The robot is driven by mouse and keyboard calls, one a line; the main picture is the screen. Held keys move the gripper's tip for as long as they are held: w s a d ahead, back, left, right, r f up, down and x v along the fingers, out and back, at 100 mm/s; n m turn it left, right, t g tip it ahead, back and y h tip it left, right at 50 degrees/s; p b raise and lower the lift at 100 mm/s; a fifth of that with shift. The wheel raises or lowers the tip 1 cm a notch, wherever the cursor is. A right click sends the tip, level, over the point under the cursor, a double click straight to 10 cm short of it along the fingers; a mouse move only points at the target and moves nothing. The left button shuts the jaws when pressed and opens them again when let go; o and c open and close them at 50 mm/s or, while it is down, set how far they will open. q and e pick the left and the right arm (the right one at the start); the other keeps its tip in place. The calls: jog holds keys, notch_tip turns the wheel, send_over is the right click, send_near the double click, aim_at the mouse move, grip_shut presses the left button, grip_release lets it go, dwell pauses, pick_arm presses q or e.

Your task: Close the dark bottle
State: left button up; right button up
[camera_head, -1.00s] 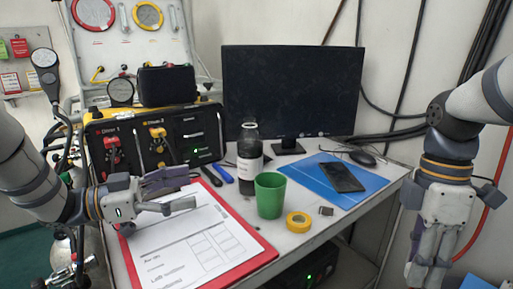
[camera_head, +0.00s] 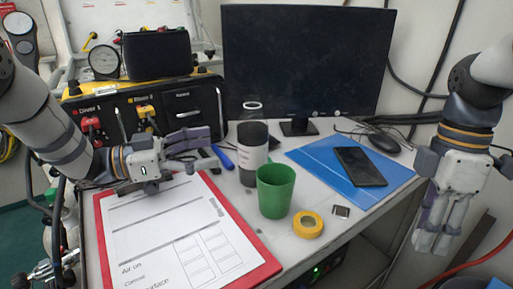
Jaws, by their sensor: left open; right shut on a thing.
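The dark bottle (camera_head: 252,160) stands upright on the table behind the green cup, with a pale label around it. Its dark upper part blends into the monitor behind; a white ring (camera_head: 252,105) shows above it, and I see no cap on it. My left gripper (camera_head: 210,148) is open and empty, just left of the bottle and above the clipboard, its fingers pointing right. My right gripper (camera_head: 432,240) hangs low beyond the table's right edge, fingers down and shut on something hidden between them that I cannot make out.
A green cup (camera_head: 275,190) stands close in front of the bottle, with yellow tape (camera_head: 308,225) beside it. A red clipboard (camera_head: 262,272) lies at front left. A blue folder (camera_head: 310,160) with a phone (camera_head: 360,167) lies right. The monitor (camera_head: 305,60) and air panel (camera_head: 150,110) stand behind.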

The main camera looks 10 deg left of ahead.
aim_at(253, 97)
pick_arm(q)
jog(key=x, duration=0.4)
jog(key=shift+w+d, duration=0.15)
pick_arm(e)
jog(key=shift+f, duration=0.1)
pick_arm(q)
jog(key=x, duration=0.6)
pick_arm(e)
jog(key=shift+f, duration=0.2)
pick_arm(q)
grip_shut()
jog(key=shift+r, duration=0.1)
